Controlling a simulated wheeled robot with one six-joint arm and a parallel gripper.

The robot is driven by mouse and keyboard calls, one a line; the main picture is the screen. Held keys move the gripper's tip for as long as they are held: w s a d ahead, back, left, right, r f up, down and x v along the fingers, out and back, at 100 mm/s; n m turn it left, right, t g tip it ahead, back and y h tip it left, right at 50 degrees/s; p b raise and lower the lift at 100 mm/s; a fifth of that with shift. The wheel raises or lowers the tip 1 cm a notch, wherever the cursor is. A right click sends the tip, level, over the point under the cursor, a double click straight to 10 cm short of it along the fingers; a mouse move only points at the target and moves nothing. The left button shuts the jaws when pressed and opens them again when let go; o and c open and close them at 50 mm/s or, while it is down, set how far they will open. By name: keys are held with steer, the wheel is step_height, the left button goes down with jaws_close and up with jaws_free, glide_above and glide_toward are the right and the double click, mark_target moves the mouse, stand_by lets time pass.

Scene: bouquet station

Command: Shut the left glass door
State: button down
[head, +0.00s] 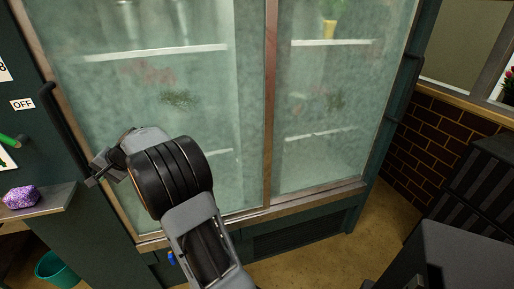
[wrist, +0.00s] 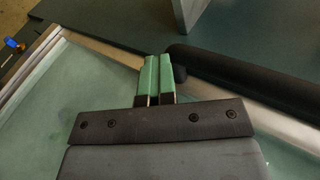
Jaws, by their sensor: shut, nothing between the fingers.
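The left glass door (head: 110,90) fills the left half of the cabinet front in the head view. Its pane is cloudy and its frame metallic. It looks about flush along the bottom; I see no clear gap, but my arm covers part of its lower area. A long black handle (head: 65,125) runs along its left edge; it also shows in the wrist view (wrist: 255,85). My gripper (head: 97,170) is at the handle's lower end. In the wrist view its green fingers (wrist: 155,80) are together and empty, over the door frame beside the handle's end. Contact is unclear.
The right glass door (head: 325,100) stands beside it. A shelf (head: 40,200) with a purple sparkly object (head: 21,196) is at the left, above a teal bin (head: 57,270). Dark boxy furniture (head: 470,190) stands at the right. Some floor (head: 345,245) before the cabinet is clear.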

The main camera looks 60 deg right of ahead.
steer(key=shift+a, duration=0.25)
